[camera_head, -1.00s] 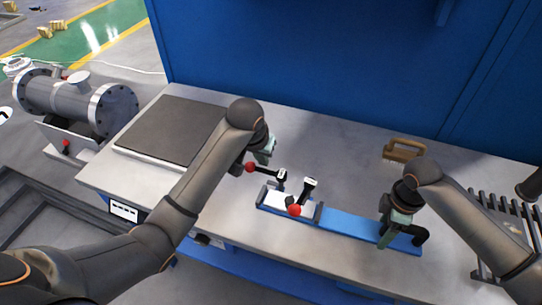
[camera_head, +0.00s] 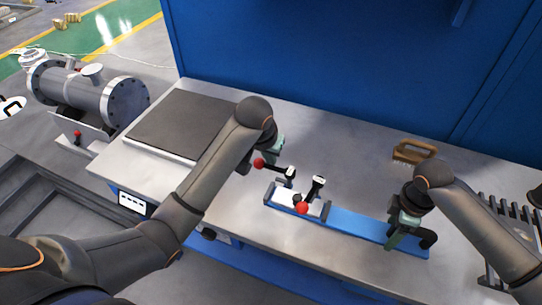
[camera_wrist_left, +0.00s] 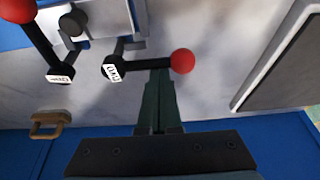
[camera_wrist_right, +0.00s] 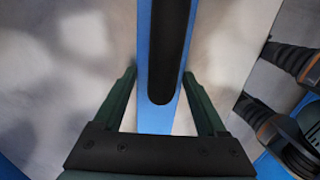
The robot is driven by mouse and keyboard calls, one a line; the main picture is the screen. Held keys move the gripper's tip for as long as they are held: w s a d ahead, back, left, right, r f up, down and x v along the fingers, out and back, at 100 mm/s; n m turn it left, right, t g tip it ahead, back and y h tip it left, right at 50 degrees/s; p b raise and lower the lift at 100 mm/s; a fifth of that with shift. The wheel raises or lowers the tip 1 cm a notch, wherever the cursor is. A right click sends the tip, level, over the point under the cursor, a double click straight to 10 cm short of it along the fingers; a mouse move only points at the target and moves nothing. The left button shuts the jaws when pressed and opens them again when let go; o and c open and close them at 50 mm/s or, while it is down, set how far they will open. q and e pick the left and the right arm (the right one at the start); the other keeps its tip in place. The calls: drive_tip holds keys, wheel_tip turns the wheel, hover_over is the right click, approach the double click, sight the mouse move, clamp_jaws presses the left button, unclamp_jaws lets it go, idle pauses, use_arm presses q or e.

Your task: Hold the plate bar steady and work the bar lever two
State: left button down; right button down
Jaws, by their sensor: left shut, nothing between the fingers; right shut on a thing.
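The blue plate bar (camera_head: 358,227) lies on the bench, with a black handle (camera_wrist_right: 170,50) at its right end. Two black levers with red balls stand at its left end. The left lever's ball (camera_head: 259,163) points left; the right lever's ball (camera_head: 302,208) points to the front. Their tags are too small to read surely. My left gripper (camera_wrist_left: 158,74) is shut and empty, its tips at the left lever's rod next to the red ball (camera_wrist_left: 182,61); contact is unclear. My right gripper (camera_head: 396,238) is shut on the black handle, one finger on each side.
A dark flat plate (camera_head: 182,122) covers the bench's left part, and a slotted rack (camera_head: 505,225) stands at the right. A blue wall (camera_head: 330,75) closes the back. A flanged shell (camera_head: 90,92) stands off left.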

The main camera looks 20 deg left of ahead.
use_arm(q)
drive_tip(key=shift+s+f, duration=0.1)
drive_tip(key=shift+s, duration=0.8)
drive_tip(key=shift+s+d, duration=0.6)
drive_tip(key=shift+s, duration=0.25)
drive_tip(key=shift+s+d, duration=0.55)
drive_tip(key=shift+s, duration=0.25)
drive_tip(key=shift+s+d+n, duration=0.2)
drive_tip(key=shift+d+n, duration=0.15)
drive_tip(key=shift+n, duration=0.05)
drive_tip(key=shift+s+d+n+y, duration=0.2)
drive_tip(key=shift+d+n+y, duration=0.2)
drive_tip(key=shift+n, duration=0.6)
drive_tip(key=shift+d, duration=0.2)
use_arm(e)
drive_tip(key=shift+a, duration=0.1)
